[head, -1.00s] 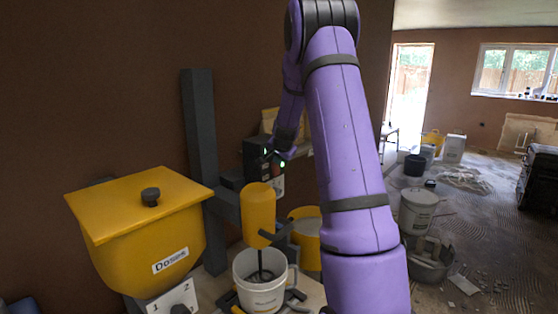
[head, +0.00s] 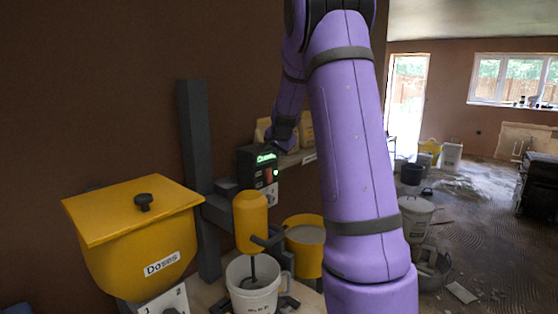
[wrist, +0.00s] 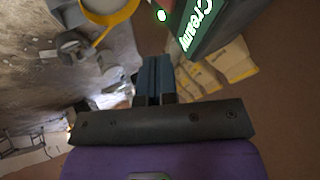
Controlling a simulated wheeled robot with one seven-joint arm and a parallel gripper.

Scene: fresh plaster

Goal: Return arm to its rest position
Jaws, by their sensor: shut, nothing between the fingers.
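My purple arm (head: 352,150) rises through the middle of the head view and bends over at the top. Its wrist hangs down behind, close to a dark control box. My gripper is mostly hidden by the wrist in the head view. In the wrist view my gripper (wrist: 154,75) shows its two fingers together, with nothing between them. The control box (head: 246,165) has a lit green display; in the wrist view the display (wrist: 196,24) reads "Creamy". The gripper looks apart from the box.
A yellow mixer motor (head: 250,222) stands over a white bucket (head: 240,302). A yellow hopper (head: 130,235) labelled "Doses" is at left. A yellow bucket (head: 302,262) stands behind the mixer, and bags (head: 306,128) stand behind the wrist.

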